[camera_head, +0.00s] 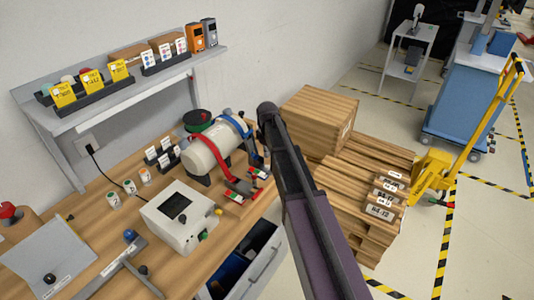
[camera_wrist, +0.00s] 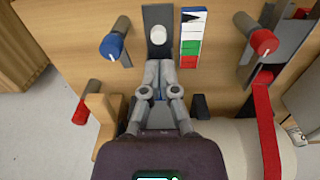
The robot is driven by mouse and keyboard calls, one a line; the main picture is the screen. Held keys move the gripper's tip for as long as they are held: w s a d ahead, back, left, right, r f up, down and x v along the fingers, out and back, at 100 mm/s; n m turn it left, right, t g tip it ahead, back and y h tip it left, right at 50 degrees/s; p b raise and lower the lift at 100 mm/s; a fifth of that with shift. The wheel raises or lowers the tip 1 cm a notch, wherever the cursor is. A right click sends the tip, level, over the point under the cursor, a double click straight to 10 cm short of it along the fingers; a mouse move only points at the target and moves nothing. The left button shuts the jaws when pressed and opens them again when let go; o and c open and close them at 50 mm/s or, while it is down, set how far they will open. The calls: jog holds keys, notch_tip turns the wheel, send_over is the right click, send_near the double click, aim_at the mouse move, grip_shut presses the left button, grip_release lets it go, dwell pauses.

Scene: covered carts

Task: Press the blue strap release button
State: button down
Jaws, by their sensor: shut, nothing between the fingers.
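In the wrist view, a pale round button (camera_wrist: 157,35) sits on a dark grey plate (camera_wrist: 159,13), between a blue knob (camera_wrist: 112,46) on the left and a striped red, green and white label (camera_wrist: 193,42). My gripper (camera_wrist: 161,66) is shut and empty, its fingertips over the plate's lower end, just below the button in the picture. I cannot tell whether they touch the plate. In the head view, the blue strap (camera_head: 240,124) wraps the right part of a cream tank (camera_head: 206,153). My arm hides the area beyond it, and the gripper is not visible there.
A red strap (camera_wrist: 266,130) and red knob (camera_wrist: 264,42) stand to the right in the wrist view. A wooden crate (camera_head: 318,120) and stacked pallets lie beyond my arm.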

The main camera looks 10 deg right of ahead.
aim_at(267, 167)
notch_tip(267, 167, up, 7)
jog(key=p, duration=0.6)
jog(key=shift+p, duration=0.3)
jog(key=shift+r, duration=0.15)
jog(key=s+f+m+b, duration=0.2)
jog(key=s+m, duration=0.2)
jog(key=s, duration=0.9)
jog(key=s+f+m+b, duration=0.2)
jog(key=s+m, duration=0.3)
jog(key=s, duration=0.8)
jog(key=shift+f, duration=0.2)
